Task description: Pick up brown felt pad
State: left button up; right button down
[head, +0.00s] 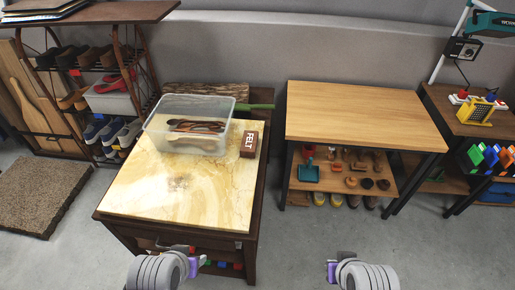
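A small brown block marked "FELT" (249,143) stands on the marble-topped table (180,195), at the back right of the top. It is beside the right end of the clear plastic bin. My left gripper (196,263) is at the bottom of the head view, in front of the marble table and well short of the block. My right gripper (332,271) is at the bottom right of centre, over the floor. Both are seen small and partly cut off by the arms, so their fingers cannot be made out. Neither is near the block.
The clear bin (160,139) holds dark utensils. A wooden bench (365,113) with small items on its lower shelf stands to the right. A shoe rack (95,70) is at the left. The front of the marble top is clear, and so is the floor between tables.

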aim_at(249, 144)
jog(key=l+u, duration=0.1)
jog(key=l, duration=0.45)
jog(key=k+l+u, duration=0.15)
jog(key=l, duration=0.35)
jog(key=i+l+u, duration=0.1)
jog(key=l, duration=0.25)
jog(key=i+l+u, duration=0.15)
jog(key=l, duration=0.2)
jog(key=l+u, duration=0.1)
jog(key=l, duration=0.25)
jog(key=i+l+u, duration=0.45)
jog(key=i+l, duration=0.45)
jog(key=i+l+u, duration=0.1)
jog(key=i, duration=0.3)
jog(key=i+l, duration=0.3)
jog(key=i+j+u, duration=0.05)
jog(key=i, duration=0.05)
